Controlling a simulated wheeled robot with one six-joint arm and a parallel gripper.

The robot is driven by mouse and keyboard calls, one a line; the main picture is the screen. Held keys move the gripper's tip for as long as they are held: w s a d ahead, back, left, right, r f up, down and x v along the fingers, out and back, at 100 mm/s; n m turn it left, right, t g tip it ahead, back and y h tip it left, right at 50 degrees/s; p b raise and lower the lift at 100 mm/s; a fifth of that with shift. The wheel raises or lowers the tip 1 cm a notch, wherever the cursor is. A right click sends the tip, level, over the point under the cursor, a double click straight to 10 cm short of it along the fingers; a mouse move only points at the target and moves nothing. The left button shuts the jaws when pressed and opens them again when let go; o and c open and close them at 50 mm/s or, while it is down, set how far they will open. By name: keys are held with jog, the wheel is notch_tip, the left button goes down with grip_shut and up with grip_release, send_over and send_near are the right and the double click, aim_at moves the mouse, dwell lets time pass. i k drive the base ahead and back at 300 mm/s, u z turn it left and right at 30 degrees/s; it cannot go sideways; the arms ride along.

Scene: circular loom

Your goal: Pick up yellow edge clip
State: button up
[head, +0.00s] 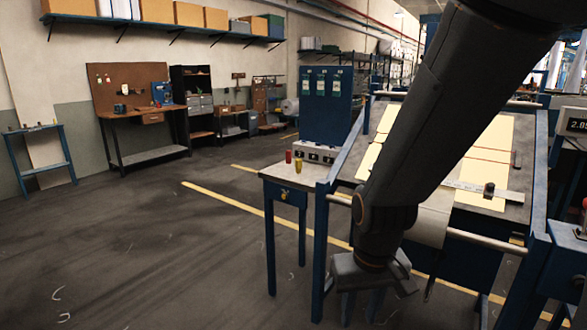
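A small yellow piece (298,166) stands upright near the front right corner of a small blue-legged table (267,172); it looks like the yellow edge clip, but it is too small to be sure. A small yellow mark or part (284,195) also shows on the blue front below that tabletop. My gripper (373,287) hangs low at the end of my dark arm, to the right of and nearer than the small table, in front of the inclined work table. It is apart from the yellow piece. Its fingers are too dark and partly hidden to read.
A small red piece (288,156) and a grey control box (315,153) stand beside the yellow piece. The inclined table (519,212) holds cream sheets (489,150) and a ruler (470,190), partly behind my arm. Open floor (150,250) lies to the left.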

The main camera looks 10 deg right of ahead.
aim_at(298, 163)
jog(key=u, duration=0.7)
jog(key=i, duration=1.85)
jog(key=z, duration=0.75)
jog(key=i, duration=0.8)
jog(key=z, duration=0.65)
jog(key=i, duration=0.45)
